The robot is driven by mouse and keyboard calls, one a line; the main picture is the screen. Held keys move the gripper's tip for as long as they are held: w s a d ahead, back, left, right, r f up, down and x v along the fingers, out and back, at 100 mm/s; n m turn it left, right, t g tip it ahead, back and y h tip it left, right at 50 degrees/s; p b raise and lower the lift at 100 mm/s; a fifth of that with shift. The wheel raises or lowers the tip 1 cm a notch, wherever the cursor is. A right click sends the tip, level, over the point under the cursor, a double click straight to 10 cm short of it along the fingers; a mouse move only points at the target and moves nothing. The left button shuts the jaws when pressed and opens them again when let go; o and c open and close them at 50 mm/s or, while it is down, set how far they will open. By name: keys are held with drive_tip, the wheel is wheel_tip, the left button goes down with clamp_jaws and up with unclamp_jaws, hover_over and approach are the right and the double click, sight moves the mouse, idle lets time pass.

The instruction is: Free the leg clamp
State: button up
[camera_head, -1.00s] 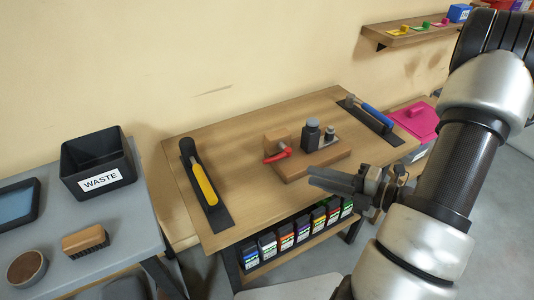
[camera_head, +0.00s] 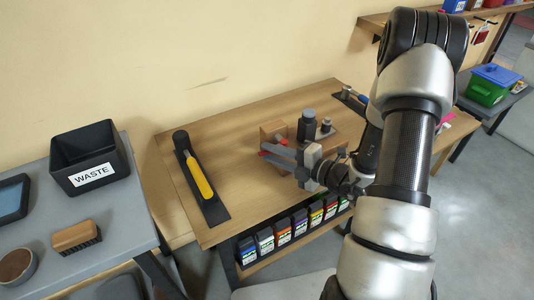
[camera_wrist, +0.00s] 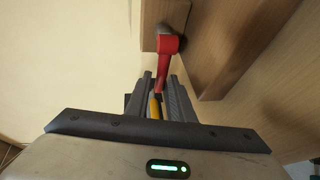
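The clamp fixture stands on the wooden bench: a wooden block (camera_head: 272,132) with a red lever (camera_head: 267,151), and a dark cylinder (camera_head: 307,122) beside it. My gripper (camera_head: 272,153) reaches in from the right and partly hides the lever and the wooden base. In the wrist view the red lever (camera_wrist: 166,58) hangs from a pivot on the wood, its lower end by the fingertips. My gripper's fingers (camera_wrist: 161,88) are apart, one on each side of the lever's end. I cannot tell whether they touch it.
A yellow-handled tool (camera_head: 199,178) lies on the bench's left, and a blue-handled tool (camera_head: 361,98) is at its back right, partly hidden by my arm. Several labelled bottles (camera_head: 283,231) stand below. A WASTE bin (camera_head: 118,154) and a brush (camera_head: 76,236) are on the grey table.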

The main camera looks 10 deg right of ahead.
drive_tip(key=shift+x, duration=1.05)
clamp_jaws()
